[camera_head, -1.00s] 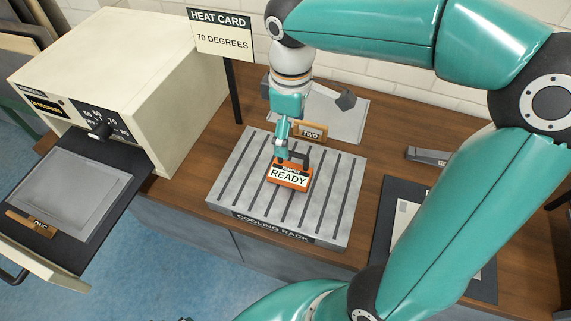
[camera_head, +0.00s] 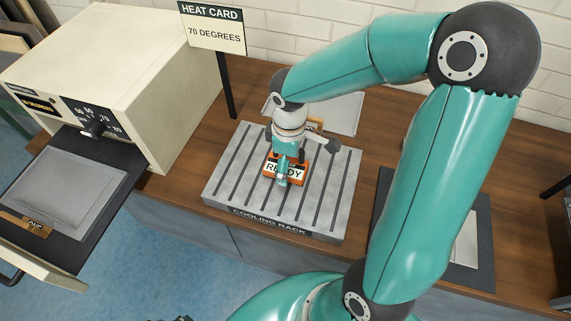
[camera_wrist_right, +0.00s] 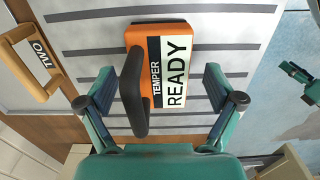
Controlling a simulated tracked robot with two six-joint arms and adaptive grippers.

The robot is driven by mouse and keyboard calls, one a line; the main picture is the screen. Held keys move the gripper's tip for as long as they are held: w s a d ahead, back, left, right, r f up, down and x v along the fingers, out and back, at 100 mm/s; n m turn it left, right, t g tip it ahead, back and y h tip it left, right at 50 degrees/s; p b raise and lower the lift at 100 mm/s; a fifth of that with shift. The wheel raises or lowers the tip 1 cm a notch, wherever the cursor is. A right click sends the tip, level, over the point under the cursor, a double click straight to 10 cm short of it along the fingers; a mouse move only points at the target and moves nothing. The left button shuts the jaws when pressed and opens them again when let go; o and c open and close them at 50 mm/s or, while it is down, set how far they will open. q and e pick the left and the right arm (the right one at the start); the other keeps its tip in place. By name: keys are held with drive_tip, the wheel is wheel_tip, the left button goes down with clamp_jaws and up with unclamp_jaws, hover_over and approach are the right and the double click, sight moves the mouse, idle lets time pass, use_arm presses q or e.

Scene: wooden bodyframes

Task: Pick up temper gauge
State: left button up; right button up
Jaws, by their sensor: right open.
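The temper gauge (camera_head: 270,167) is an orange block with a white READY label. It sits on the grey cooling rack (camera_head: 232,180), partly hidden by my right gripper (camera_head: 284,172). In the right wrist view the gauge (camera_wrist_right: 178,75) shows TEMPER READY and a black handle (camera_wrist_right: 132,90). My right gripper (camera_wrist_right: 160,85) is open there, one finger on either side of the gauge and its handle, with nothing clamped. My left gripper (camera_wrist_right: 303,84) shows small at the right of the wrist view, away from the rack; its opening is unclear.
A cream heater (camera_head: 110,60) stands at the left with its tray drawer (camera_head: 60,190) out, holding a grey panel tagged ONE. A heat card (camera_head: 213,30) reads 70 DEGREES. A wooden handle marked TWO (camera_wrist_right: 38,55) lies behind the rack. A dark mat (camera_head: 480,255) lies at right.

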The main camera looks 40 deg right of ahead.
drive_tip(key=shift+f, duration=0.75)
drive_tip(key=c, duration=1.4)
drive_tip(key=shift+c, duration=0.2)
drive_tip(key=shift+r, duration=0.2)
